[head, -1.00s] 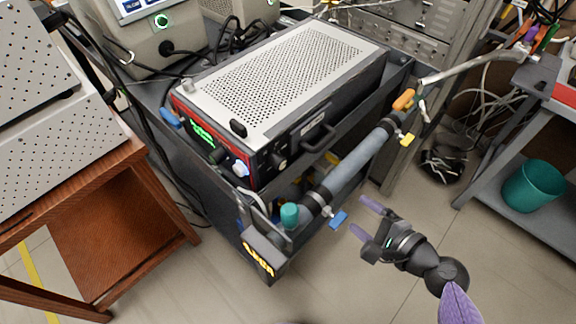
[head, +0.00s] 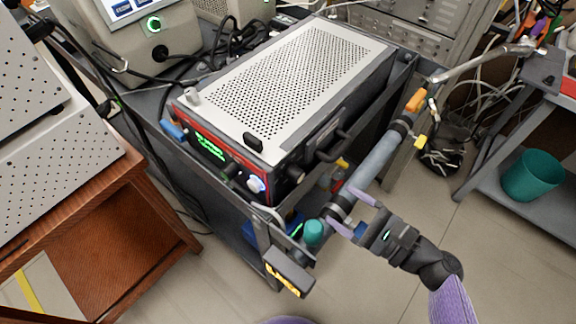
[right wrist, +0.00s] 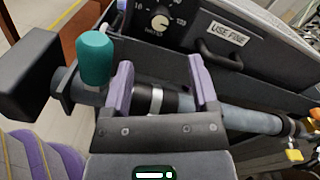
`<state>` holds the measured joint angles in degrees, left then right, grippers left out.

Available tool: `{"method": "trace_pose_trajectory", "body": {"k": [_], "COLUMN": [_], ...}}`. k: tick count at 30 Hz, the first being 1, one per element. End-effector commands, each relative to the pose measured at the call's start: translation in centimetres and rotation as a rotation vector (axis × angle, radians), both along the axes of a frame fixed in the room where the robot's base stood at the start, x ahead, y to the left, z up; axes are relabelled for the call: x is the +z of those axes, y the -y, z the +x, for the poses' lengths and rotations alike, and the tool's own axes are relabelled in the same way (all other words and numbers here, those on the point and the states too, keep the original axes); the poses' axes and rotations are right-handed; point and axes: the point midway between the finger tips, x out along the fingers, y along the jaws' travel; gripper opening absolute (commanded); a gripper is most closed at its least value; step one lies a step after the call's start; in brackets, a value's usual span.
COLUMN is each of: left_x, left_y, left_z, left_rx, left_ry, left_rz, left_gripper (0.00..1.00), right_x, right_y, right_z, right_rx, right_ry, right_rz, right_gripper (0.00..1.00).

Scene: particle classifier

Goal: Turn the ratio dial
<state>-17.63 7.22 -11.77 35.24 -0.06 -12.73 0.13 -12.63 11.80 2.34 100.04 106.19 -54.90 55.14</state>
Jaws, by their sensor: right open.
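The dial (right wrist: 160,22), a pale round knob with numbers around it, is on the dark side panel of the perforated-top instrument (head: 285,85). Its small label is too blurred to read surely. In the head view the dark knob (head: 295,172) sits near the instrument's front corner. My right gripper (head: 350,212) is open and empty, its purple fingers pointing toward the cart's side below the dial. In the right wrist view its fingertips (right wrist: 160,72) are apart, below the dial and in front of the grey pipe (right wrist: 245,118), not touching the dial. My left gripper is out of view.
A teal cap (head: 313,232) stands up at the pipe's near end, close to the left of my fingers. A carrying handle (right wrist: 222,56) is right of the dial. Orange and yellow valve levers (head: 417,100) are at the pipe's far end. Open floor lies to the right.

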Motion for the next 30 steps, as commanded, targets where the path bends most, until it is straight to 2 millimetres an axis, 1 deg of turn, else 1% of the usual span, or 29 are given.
{"method": "trace_pose_trajectory", "body": {"k": [2,4,9,13,18,24,25,26,27,29,30], "left_x": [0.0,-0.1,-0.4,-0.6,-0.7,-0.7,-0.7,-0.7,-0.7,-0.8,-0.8], "left_y": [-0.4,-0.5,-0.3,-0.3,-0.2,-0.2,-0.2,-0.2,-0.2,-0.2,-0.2], "left_z": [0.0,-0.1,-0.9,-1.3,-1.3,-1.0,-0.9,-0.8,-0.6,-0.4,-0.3], "left_rx": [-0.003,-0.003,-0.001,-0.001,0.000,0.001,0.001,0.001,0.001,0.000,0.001], "left_ry": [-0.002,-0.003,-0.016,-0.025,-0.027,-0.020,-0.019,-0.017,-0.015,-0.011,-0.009], "left_rz": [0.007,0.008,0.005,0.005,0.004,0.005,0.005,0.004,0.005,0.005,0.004], "left_gripper": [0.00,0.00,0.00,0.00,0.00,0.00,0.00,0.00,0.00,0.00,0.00], "right_x": [0.1,0.1,0.0,0.0,0.0,0.1,0.1,0.1,0.1,0.1,0.1], "right_y": [-0.5,-1.5,-4.9,-7.0,-8.1,-8.1,-8.1,-8.1,-8.1,-8.1,-8.0], "right_z": [0.3,1.1,3.5,5.0,5.7,5.7,5.7,5.7,5.7,5.7,5.7], "right_rx": [0.002,0.002,0.001,0.002,0.001,0.001,0.001,0.001,0.001,0.001,0.001], "right_ry": [-0.002,-0.001,0.001,-0.002,-0.002,-0.002,-0.002,-0.002,-0.002,-0.002,-0.002], "right_rz": [0.011,0.012,0.011,0.011,0.007,0.006,0.006,0.006,0.006,0.006,0.006], "right_gripper": [0.76,0.76,0.76,0.76,0.76,0.76,0.71,0.65,0.57,0.44,0.35]}}
